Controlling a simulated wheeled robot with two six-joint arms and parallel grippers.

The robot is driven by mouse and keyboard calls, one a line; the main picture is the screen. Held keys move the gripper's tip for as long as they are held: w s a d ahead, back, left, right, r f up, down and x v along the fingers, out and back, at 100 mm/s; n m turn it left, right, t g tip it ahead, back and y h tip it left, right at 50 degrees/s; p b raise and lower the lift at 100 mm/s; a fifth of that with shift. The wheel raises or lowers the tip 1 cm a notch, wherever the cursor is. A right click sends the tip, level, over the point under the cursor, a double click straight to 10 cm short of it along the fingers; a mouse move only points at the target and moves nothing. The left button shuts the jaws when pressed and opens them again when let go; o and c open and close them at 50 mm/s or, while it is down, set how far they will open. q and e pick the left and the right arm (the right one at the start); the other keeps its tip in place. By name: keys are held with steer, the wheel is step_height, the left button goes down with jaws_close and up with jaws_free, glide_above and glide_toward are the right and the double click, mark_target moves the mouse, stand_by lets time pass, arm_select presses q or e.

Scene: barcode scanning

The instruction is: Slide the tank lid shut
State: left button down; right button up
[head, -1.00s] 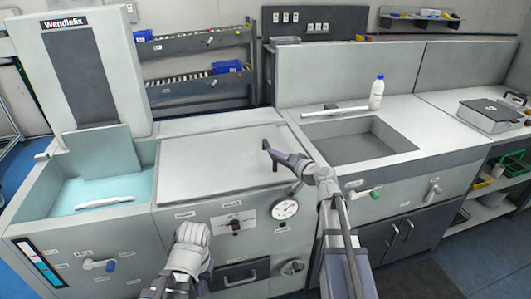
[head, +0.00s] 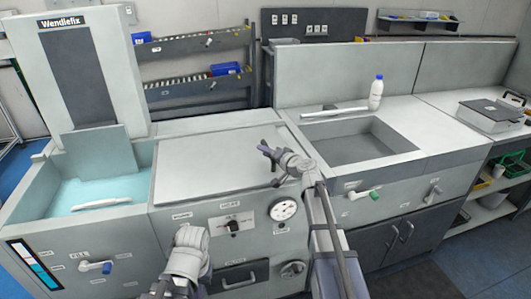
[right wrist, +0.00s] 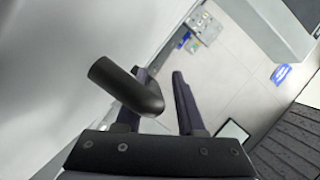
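The tank (head: 28,212) at the left is open on top, with turquoise liquid (head: 75,190) and a pale bar inside. The flat grey lid (head: 200,160) lies to its right, over the middle cabinet. My right gripper (head: 268,150) is above the lid's right part. In the right wrist view a dark, round handle (right wrist: 125,86) overlaps the left finger, its end near the finger gap (right wrist: 165,100). The fingers are apart, with floor showing between them. I cannot tell whether they touch the handle. My left arm shows at the bottom; its gripper is not visible.
A tall Wendlefix panel (head: 80,75) stands behind the tank. A sink basin (head: 362,140) and a white bottle with a blue cap (head: 376,95) are to the right.

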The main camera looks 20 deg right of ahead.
jaws_close()
steer(key=shift+w, duration=0.1)
stand_by(0.9)
